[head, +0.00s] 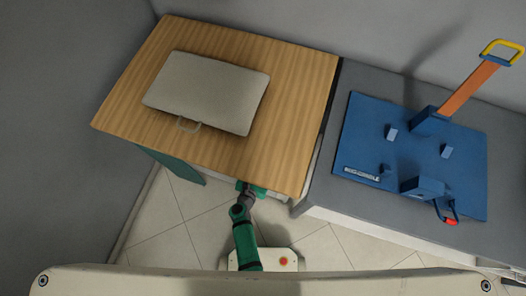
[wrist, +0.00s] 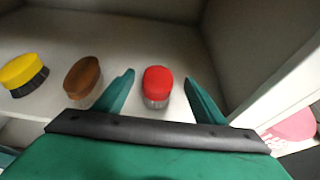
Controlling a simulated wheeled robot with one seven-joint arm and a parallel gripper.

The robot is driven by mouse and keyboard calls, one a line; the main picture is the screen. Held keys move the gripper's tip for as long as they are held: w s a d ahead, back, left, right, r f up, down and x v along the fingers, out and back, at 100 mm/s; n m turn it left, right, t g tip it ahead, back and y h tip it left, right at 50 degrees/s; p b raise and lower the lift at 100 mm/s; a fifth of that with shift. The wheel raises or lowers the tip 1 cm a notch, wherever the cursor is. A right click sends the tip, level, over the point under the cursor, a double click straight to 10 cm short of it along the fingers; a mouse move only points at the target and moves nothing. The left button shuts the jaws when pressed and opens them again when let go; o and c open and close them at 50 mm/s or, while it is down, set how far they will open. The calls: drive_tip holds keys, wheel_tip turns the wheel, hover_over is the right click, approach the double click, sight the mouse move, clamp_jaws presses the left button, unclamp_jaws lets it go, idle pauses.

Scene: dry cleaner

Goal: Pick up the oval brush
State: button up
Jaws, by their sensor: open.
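In the wrist view, three brushes stand in a row on a pale shelf, bristles down. A red-topped brush (wrist: 157,82) with a rounded top lies between and beyond my fingertips. A brown brush (wrist: 83,76) with an oval-looking top stands just left of my left finger, which is close to it. A yellow brush (wrist: 24,72) is at the far left. I cannot tell for certain which one is the oval brush. My gripper (wrist: 159,76) is open and empty. In the head view my gripper is hidden under the wooden tabletop.
A wooden tabletop (head: 290,120) carries a grey case (head: 205,92). A blue board (head: 365,125) lies on the grey counter.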

drive_tip(key=x, duration=0.5)
drive_tip(key=shift+a+f, duration=0.15)
drive_tip(key=shift+f, duration=0.05)
drive_tip(key=shift+s, duration=0.1)
drive_tip(key=shift+c, duration=0.6)
drive_tip(key=c, duration=1.1)
drive_tip(key=shift+o, duration=0.2)
drive_tip(key=shift+r, duration=0.15)
